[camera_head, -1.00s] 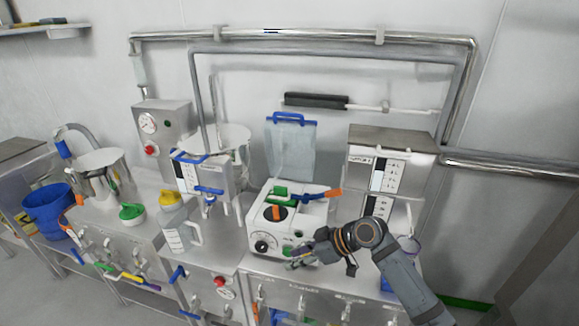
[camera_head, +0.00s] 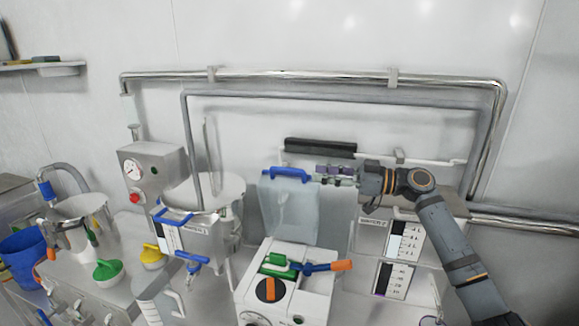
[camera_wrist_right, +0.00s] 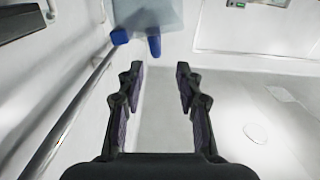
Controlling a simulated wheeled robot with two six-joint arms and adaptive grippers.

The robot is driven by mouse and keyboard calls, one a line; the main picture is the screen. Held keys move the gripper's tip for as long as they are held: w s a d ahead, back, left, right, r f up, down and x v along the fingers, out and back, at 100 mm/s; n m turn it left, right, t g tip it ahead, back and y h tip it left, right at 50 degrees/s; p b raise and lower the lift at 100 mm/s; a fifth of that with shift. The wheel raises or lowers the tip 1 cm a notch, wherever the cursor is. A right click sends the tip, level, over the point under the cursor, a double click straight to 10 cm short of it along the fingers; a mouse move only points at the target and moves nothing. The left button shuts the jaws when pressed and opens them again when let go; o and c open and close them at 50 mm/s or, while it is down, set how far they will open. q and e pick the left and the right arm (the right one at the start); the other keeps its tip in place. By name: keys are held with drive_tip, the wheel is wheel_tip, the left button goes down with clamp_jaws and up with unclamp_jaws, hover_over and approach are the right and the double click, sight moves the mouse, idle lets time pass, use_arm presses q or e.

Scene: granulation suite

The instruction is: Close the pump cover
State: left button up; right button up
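The pump cover is a clear bluish panel (camera_head: 290,212) with a blue handle (camera_head: 288,174) along its top edge. It stands open and upright behind the white pump (camera_head: 318,292), which has green, orange and blue parts on top. My right gripper (camera_head: 326,177) is just right of the handle in the head view. In the right wrist view my right gripper (camera_wrist_right: 159,68) is open and empty. There the panel (camera_wrist_right: 160,12) and the blue handle (camera_wrist_right: 154,45) are at the top, ahead of the fingertips and apart from them. My left gripper does not show clearly.
A metal box with a scale panel (camera_head: 402,245) stands right of the pump, under my right arm. A steel hopper unit (camera_head: 195,238) stands to the left. A dark bar (camera_head: 318,146) and pipes (camera_head: 300,77) run along the wall behind.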

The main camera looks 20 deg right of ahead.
sight(290, 169)
drive_tip(key=p+x, duration=0.1)
drive_tip(key=x, duration=0.1)
drive_tip(key=p+x, duration=0.1)
drive_tip(key=shift+w+a+r, duration=0.2)
drive_tip(key=shift+w+r, duration=0.05)
drive_tip(key=shift+w, duration=0.15)
drive_tip(key=p+x, duration=0.1)
drive_tip(key=x, duration=0.2)
drive_tip(key=p+x, duration=0.1)
drive_tip(key=x, duration=0.1)
drive_tip(key=shift+w+a+f+p, duration=0.25)
drive_tip(key=shift+f+p, duration=0.05)
drive_tip(key=shift+p, duration=0.05)
drive_tip(key=shift+w+a, duration=0.1)
drive_tip(key=shift+f, duration=0.15)
drive_tip(key=c, duration=0.7)
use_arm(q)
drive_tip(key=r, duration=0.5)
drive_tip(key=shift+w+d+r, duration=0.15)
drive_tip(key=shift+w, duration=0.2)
use_arm(e)
clamp_jaws()
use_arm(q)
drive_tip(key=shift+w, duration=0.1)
